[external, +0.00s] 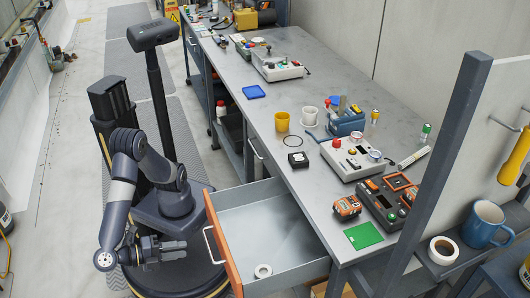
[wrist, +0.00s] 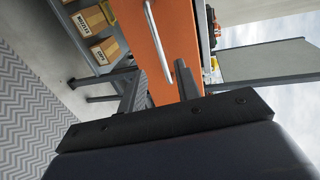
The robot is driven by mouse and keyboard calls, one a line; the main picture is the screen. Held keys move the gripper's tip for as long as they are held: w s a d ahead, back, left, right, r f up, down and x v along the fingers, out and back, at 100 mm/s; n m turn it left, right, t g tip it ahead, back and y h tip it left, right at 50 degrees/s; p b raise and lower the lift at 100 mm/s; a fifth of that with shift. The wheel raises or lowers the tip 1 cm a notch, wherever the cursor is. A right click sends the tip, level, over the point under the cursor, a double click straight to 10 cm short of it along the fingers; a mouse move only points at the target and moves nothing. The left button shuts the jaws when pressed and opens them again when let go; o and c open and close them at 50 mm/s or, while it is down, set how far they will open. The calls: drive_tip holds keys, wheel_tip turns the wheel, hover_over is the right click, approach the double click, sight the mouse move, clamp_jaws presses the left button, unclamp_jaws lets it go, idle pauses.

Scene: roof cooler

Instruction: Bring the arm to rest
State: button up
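My gripper (external: 178,249) is in front of the workbench, low beside my base and to the left of the pulled-out drawer's orange front (external: 222,245). My arm is bent down from its shoulder. In the wrist view, the two dark fingers of my gripper (wrist: 160,86) stand apart with nothing seen held between them. The orange drawer front (wrist: 165,45) and its pale bar handle (wrist: 153,25) show beyond the fingers. In the external view, the handle (external: 209,244) looks apart from the fingers.
The open drawer (external: 285,235) juts from the workbench (external: 270,110) and holds a white ring (external: 263,271). Yellow cup (external: 282,122), white mug (external: 309,116) and several devices stand on the bench. A mug (external: 483,224) stands on a right-hand shelf.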

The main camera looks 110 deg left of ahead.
drive_tip(key=b+x, duration=0.1)
drive_tip(key=x, duration=0.7)
drive_tip(key=shift+r, duration=0.1)
drive_tip(key=p+v, duration=0.2)
drive_tip(key=v, duration=1)
drive_tip(key=b+x, duration=0.1)
drive_tip(key=x, duration=0.6)
